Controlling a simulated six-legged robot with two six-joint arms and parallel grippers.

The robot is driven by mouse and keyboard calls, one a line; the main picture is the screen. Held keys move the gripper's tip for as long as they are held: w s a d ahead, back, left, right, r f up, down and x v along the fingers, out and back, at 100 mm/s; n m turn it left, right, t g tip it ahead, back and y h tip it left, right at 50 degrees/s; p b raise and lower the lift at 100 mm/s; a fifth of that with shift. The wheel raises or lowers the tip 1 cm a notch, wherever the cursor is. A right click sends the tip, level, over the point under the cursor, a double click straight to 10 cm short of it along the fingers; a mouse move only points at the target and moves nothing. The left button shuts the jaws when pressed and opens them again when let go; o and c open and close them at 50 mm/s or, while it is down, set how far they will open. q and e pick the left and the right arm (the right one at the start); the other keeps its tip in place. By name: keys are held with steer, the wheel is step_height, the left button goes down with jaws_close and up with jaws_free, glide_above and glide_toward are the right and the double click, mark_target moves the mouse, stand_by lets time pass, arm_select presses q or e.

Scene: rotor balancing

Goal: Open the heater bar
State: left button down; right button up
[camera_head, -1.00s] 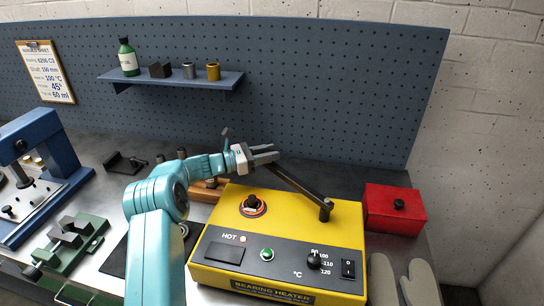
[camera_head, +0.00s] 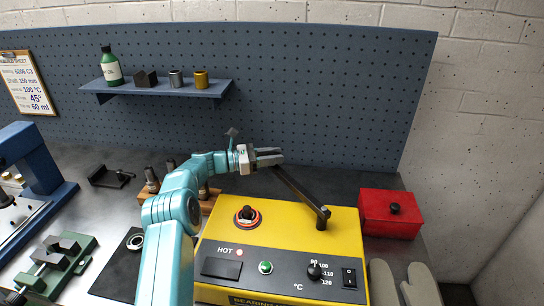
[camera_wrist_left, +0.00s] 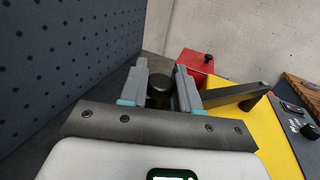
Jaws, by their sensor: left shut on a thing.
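The yellow bearing heater (camera_head: 290,236) stands at the front centre. Its dark heater bar (camera_head: 300,191) is pivoted on a post at the right of the heater's top. The bar points back and left, swung away from the upright core (camera_head: 246,214) with its orange ring. My left gripper (camera_head: 279,156) is at the bar's free end, beyond the heater's back edge. In the left wrist view my fingers (camera_wrist_left: 161,72) are shut on the bar's dark round knob (camera_wrist_left: 159,90). The bar (camera_wrist_left: 235,93) runs from there to the right. My right gripper is not in view.
A red box (camera_head: 391,212) and grey gloves (camera_head: 400,284) are right of the heater. A wooden block (camera_head: 208,202) with tools stands behind my left arm. A green vise (camera_head: 60,262) and blue press (camera_head: 38,170) are left. The pegboard (camera_head: 300,90) stands behind.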

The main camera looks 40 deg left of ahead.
arm_select(q)
steer(key=shift+a+r, duration=0.1)
steer(key=shift+r, duration=0.25)
steer(key=c, duration=0.9)
jaws_free()
steer(key=shift+f, duration=0.1)
steer(key=shift+s+a+f, duration=0.2)
steer(key=shift+s, duration=0.05)
steer(key=b+v, duration=0.3)
steer(key=v, duration=1.2)
steer(key=shift+s+r, duration=0.2)
steer(key=shift+s, duration=0.15)
steer(key=shift+s, duration=0.1)
